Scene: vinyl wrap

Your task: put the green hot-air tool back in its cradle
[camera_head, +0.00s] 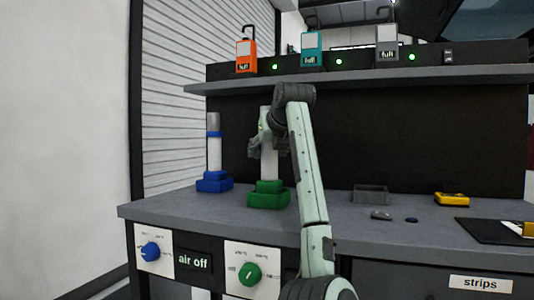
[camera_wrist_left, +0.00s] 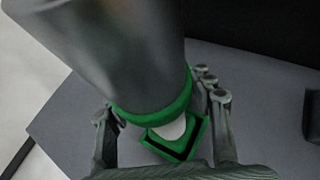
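The green hot-air tool (camera_head: 269,163) stands upright, its white body rising from the green cradle (camera_head: 268,195) on the bench. The gripper partly hides its upper part. In the left wrist view, the tool's grey barrel (camera_wrist_left: 110,45) fills the upper left, with a green ring at its end and a bit of white body below. The cradle (camera_wrist_left: 198,137) shows under it; how deep the tool sits is hidden. My left gripper (camera_head: 268,147) is around the tool; in the wrist view its fingers (camera_wrist_left: 162,125) are spread on either side, with gaps visible. My right gripper is out of view.
A blue tool (camera_head: 214,155) stands in a blue cradle (camera_head: 214,184) to the left. A clear grey box (camera_head: 370,194), a small grey item (camera_head: 381,215) and a yellow item (camera_head: 452,199) lie to the right. A shelf (camera_head: 350,77) runs above; blue and green knobs are on the front.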

